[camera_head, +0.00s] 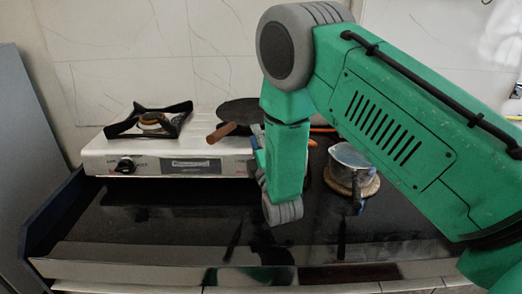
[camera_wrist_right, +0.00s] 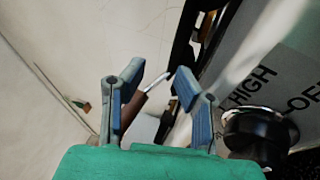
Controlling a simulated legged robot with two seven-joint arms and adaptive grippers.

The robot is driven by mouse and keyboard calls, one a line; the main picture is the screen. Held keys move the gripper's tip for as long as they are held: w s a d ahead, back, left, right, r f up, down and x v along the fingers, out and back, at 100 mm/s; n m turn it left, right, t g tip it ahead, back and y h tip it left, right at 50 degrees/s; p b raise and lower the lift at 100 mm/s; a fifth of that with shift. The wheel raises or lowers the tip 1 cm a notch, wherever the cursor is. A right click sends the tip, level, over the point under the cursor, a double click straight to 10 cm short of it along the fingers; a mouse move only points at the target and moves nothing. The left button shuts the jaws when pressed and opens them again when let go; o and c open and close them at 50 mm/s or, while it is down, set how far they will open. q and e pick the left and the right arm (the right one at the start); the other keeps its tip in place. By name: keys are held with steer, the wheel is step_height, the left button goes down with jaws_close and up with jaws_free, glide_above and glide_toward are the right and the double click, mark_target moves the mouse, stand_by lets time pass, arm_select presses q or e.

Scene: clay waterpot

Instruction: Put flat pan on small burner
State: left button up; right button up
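The dark flat pan (camera_head: 240,109) lies on the right part of the white stove, partly hidden behind my right arm. Its brown handle (camera_head: 221,132) points to the front left. A burner (camera_head: 151,121) with a black grate is bare on the left part of the stove; any burner under the pan is hidden. My right gripper (camera_head: 259,163) is mostly hidden behind my forearm, at the stove's front right. In the right wrist view, its two blue fingers (camera_wrist_right: 158,78) are apart, with the brown handle (camera_wrist_right: 132,109) and its metal shank showing between them. My left gripper is out of view.
The white stove (camera_head: 100,158) has a front knob; a black knob (camera_wrist_right: 258,132) is close beside the right finger in the wrist view. A metal pot (camera_head: 350,160) stands on a round trivet (camera_head: 368,187) to the right. The dark counter (camera_head: 150,215) in front is clear.

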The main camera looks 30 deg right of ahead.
steer(key=s+a, duration=0.2)
steer(key=s, duration=0.6)
steer(key=shift+s+a+r, duration=0.2)
steer(key=shift+a, duration=0.2)
steer(key=shift+a, duration=0.15)
